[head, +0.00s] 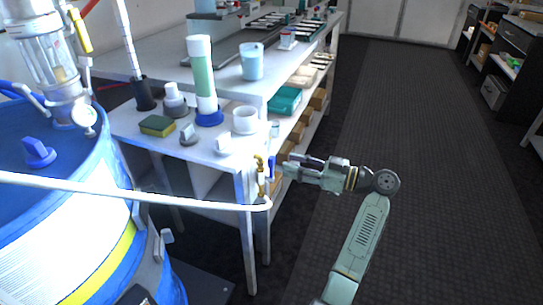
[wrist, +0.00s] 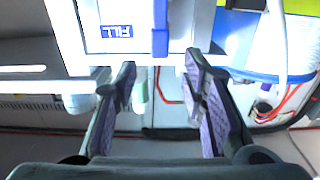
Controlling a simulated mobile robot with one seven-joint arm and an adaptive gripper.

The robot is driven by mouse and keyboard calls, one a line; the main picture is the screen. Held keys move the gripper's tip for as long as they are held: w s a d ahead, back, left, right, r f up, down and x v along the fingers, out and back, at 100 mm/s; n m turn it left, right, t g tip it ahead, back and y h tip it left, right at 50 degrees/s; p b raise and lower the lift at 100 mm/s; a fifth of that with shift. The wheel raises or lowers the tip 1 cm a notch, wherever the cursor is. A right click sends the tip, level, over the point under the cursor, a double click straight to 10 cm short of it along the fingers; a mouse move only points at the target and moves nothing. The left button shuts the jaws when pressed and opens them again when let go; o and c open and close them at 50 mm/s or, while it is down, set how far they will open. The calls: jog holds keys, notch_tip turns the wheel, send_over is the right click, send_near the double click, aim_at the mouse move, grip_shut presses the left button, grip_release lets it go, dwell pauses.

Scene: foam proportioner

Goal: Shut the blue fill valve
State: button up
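The blue fill valve handle (head: 271,167) sits beside brass fittings (head: 259,164) at the right front corner of the white bench. In the wrist view the blue handle (wrist: 160,28) is a straight bar at the top, right of an upside-down FILL label (wrist: 117,31). My gripper (head: 287,166) is just right of the handle in the head view. In the wrist view my gripper (wrist: 160,62) is open, its two fingers spread to either side of the handle's lower end, with nothing between the pads. I cannot tell how deep the handle lies relative to the fingertips.
A blue drum (head: 112,185) with a blue knob (head: 38,152) stands at the left. A white hose (head: 180,198) crosses in front of the bench and ends below the valve. Bottles and a sponge (head: 157,126) stand on the bench (head: 140,65). The dark floor at the right is clear.

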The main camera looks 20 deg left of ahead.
aim_at(274, 159)
jog(key=a+p, duration=0.2)
jog(key=a, duration=0.5)
jog(key=shift+w+a, duration=0.1)
jog(key=shift+w, duration=0.05)
jog(key=shift+c, duration=0.4)
grip_shut()
